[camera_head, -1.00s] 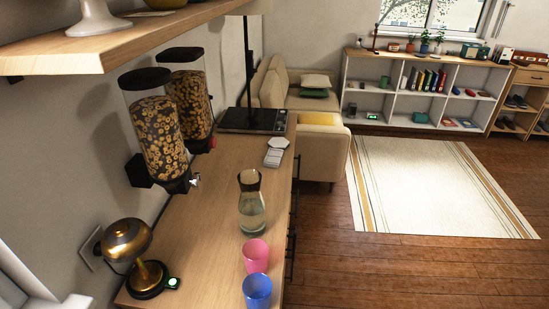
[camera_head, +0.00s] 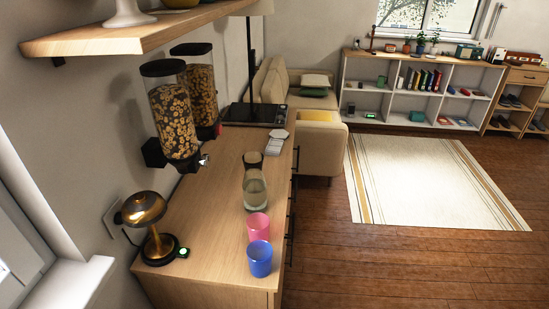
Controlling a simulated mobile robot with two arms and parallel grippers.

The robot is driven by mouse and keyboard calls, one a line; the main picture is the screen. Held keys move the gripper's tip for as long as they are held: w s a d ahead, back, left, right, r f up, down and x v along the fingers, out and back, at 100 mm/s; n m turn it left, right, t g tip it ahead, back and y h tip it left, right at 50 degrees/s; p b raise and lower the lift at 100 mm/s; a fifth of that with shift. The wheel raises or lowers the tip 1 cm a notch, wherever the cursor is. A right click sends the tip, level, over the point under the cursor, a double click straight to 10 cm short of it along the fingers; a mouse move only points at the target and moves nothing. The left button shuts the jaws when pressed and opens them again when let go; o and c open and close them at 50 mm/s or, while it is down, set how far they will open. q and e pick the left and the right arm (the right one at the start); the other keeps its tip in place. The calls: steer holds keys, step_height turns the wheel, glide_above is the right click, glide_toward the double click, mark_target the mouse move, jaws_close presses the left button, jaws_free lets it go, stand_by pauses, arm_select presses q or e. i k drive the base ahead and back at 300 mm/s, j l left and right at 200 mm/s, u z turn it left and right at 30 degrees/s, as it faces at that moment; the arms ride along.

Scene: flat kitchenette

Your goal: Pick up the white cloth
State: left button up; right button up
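A small flat white item (camera_head: 277,142) lies on the far part of the wooden counter (camera_head: 205,225), beyond the glass carafe. It looks like folded cloth or stacked pieces, and it is too small to tell if it is the white cloth. No other white cloth is clear to see. Neither of my grippers is in view.
On the counter stand a carafe (camera_head: 255,190), a pink cup (camera_head: 258,227), a blue cup (camera_head: 260,259) and a brass lamp (camera_head: 146,209). Cereal dispensers (camera_head: 174,120) hang below a shelf (camera_head: 130,37). Open wooden floor (camera_head: 400,265) lies to the right.

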mark_target(273, 148)
steer(key=k+u, duration=0.1)
steer(key=u, duration=0.35)
steer(key=k+u, duration=0.1)
steer(key=u, duration=0.4)
steer(key=j+u, duration=0.1)
steer(key=u, duration=0.35)
steer(key=i+l+u, duration=0.1)
steer(key=l+u, duration=0.25)
steer(key=l, duration=0.85)
steer(key=l+u, duration=0.4)
steer(key=l, duration=0.75)
